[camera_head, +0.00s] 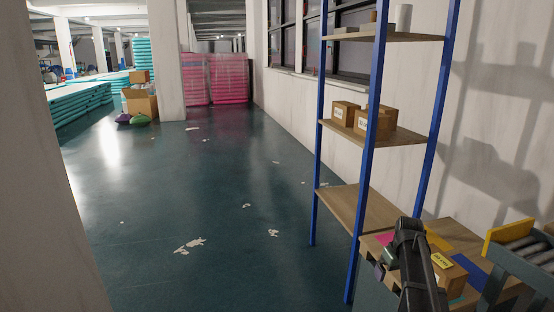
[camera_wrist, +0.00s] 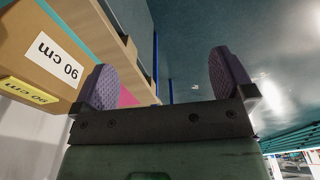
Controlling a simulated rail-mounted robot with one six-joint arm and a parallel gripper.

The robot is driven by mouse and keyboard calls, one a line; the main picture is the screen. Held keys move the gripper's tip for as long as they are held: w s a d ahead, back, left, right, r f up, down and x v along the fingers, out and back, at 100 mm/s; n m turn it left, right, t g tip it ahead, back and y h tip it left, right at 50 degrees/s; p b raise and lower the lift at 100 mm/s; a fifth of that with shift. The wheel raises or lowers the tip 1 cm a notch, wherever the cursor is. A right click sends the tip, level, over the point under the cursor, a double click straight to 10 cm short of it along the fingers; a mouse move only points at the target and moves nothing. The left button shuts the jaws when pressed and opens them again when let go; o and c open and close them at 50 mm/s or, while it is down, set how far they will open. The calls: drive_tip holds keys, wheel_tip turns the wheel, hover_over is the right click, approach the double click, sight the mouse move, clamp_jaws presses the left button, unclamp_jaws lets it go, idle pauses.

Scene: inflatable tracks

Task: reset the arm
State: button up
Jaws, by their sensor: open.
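My gripper (camera_head: 379,267) is at the lower right in the head view, beside the low wooden surface at the foot of the blue shelf rack. My dark arm partly hides that area. In the wrist view my gripper (camera_wrist: 164,75) shows two purple textured fingers standing wide apart, with nothing between them. A cardboard box (camera_wrist: 30,50) with a white "90 cm" label and a yellow label is close to the left finger; I cannot tell whether they touch.
The blue rack's middle shelf (camera_head: 395,138) holds small cardboard boxes (camera_head: 372,121). A roller conveyor (camera_head: 520,255) stands at the right edge. A pillar (camera_head: 165,60) and stacked pink packs (camera_head: 228,78) are further back. The green floor (camera_head: 200,190) left of the rack is mostly clear.

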drive_tip(key=s+a+f+m+g+b, duration=0.1)
drive_tip(key=s+a+f+m, duration=0.1)
drive_tip(key=s+a, duration=2.1)
wheel_tip(320, 180, up, 32)
drive_tip(key=w+p, duration=0.2)
drive_tip(key=p, duration=2.9)
drive_tip(key=shift+w+d+f, duration=0.15)
